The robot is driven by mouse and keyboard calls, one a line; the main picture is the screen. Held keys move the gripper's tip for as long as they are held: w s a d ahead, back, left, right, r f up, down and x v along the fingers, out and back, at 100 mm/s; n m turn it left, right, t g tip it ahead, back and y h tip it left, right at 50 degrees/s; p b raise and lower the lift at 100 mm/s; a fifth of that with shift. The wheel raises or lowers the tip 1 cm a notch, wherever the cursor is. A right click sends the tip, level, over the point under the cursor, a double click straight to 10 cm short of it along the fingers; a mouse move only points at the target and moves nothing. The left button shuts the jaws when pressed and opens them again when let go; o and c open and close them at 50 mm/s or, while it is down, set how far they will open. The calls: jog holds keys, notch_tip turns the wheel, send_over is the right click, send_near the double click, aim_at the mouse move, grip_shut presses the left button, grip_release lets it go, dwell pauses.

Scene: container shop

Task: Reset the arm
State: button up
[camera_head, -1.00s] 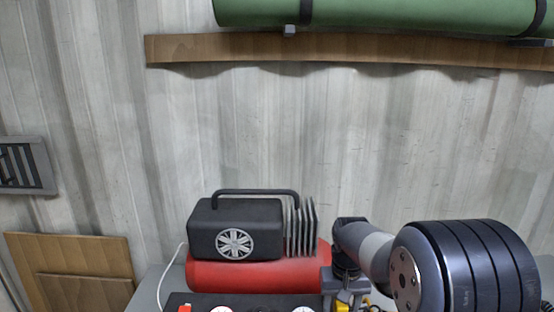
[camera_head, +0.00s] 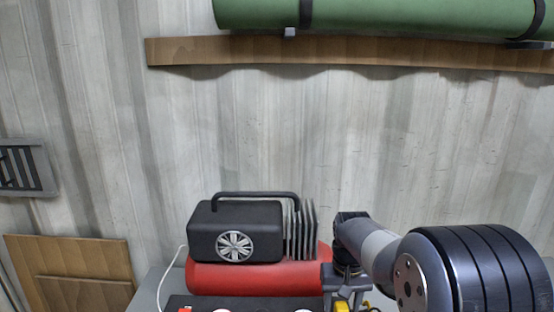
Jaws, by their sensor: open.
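My arm reaches in from the lower right, with a large dark joint in front and a grey link behind it. My gripper (camera_head: 345,299) is at the end of that link, pointing down, at the right end of a red and black air compressor (camera_head: 240,248). Its fingers are small and partly cut off by the bottom edge of the picture. They look apart, with nothing seen between them. I cannot tell whether they touch the compressor.
The compressor stands on a grey table (camera_head: 146,291). A wooden shelf (camera_head: 350,50) with a green roll (camera_head: 420,14) is on the corrugated wall above. Wooden boards (camera_head: 75,270) lean at the lower left, below a grey vent (camera_head: 24,168). The space above the compressor is clear.

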notch_tip(320, 180, down, 2)
jog(key=shift+f, duration=0.1)
jog(key=shift+r+p, duration=0.4)
jog(key=shift+p, duration=0.2)
jog(key=shift+w+f+b, duration=0.1)
jog(key=shift+f+b, duration=0.15)
jog(key=shift+b, duration=0.45)
notch_tip(320, 180, up, 6)
jog(key=p, duration=0.5)
